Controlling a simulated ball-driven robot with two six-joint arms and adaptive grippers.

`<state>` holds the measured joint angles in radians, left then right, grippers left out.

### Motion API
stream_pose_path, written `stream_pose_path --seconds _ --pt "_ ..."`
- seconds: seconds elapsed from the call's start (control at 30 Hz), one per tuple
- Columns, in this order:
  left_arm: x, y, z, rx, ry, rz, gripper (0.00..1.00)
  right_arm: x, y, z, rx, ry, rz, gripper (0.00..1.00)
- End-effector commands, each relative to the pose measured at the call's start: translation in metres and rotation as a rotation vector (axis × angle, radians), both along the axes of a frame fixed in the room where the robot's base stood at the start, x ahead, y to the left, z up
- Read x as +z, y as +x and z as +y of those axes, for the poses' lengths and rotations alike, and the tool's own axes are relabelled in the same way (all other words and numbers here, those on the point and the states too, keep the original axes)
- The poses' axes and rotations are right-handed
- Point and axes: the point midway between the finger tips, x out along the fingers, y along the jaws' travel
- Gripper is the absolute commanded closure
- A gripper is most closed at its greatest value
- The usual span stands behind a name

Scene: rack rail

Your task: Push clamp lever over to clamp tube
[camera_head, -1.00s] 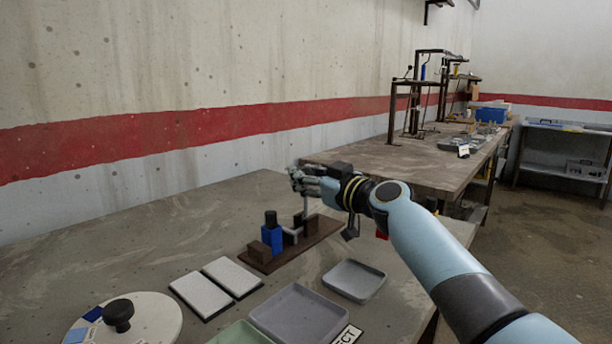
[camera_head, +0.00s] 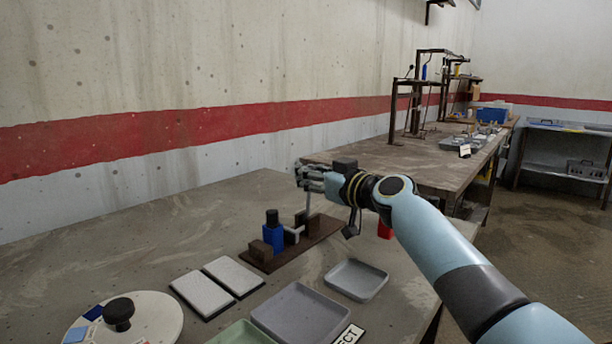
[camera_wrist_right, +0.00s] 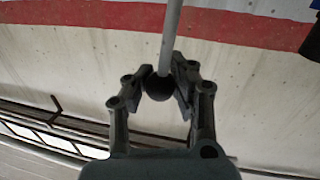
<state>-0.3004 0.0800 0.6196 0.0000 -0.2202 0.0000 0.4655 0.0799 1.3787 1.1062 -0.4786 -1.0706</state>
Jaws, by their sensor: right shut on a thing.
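The clamp fixture has a dark brown base plate (camera_head: 262,263) on the near table, with a blue block (camera_head: 273,238) under a black cylinder (camera_head: 272,217) and small brown blocks. A pale bar beside the blue block may be the tube; I cannot tell. The clamp lever is a thin grey rod (camera_head: 307,204), standing roughly upright at the plate's far end. It also shows in the right wrist view (camera_wrist_right: 171,35), ending in a black ball knob (camera_wrist_right: 159,88). My right gripper (camera_head: 303,177) is shut on this knob, its fingers (camera_wrist_right: 160,80) on both sides. My left gripper is out of view.
White pads (camera_head: 203,293), a grey tray (camera_head: 356,279), a larger grey tray (camera_head: 300,318) and a green tray (camera_head: 240,335) lie in front of the fixture. A round white disc (camera_head: 150,318) with a black knob is at the near left. The table left of the fixture is clear.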

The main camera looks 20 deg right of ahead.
Motion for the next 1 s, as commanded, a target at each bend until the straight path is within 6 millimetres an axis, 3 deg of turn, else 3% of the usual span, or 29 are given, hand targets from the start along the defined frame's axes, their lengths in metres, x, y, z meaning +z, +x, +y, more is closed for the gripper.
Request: stream_pose_path --seconds 0.5,1.0 --pt "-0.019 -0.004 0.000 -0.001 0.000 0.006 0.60 -0.018 0.018 -0.032 -0.005 0.302 0.210 1.00" --pt "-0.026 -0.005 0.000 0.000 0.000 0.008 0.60 -0.026 0.024 -0.042 -0.005 0.419 0.293 1.00"
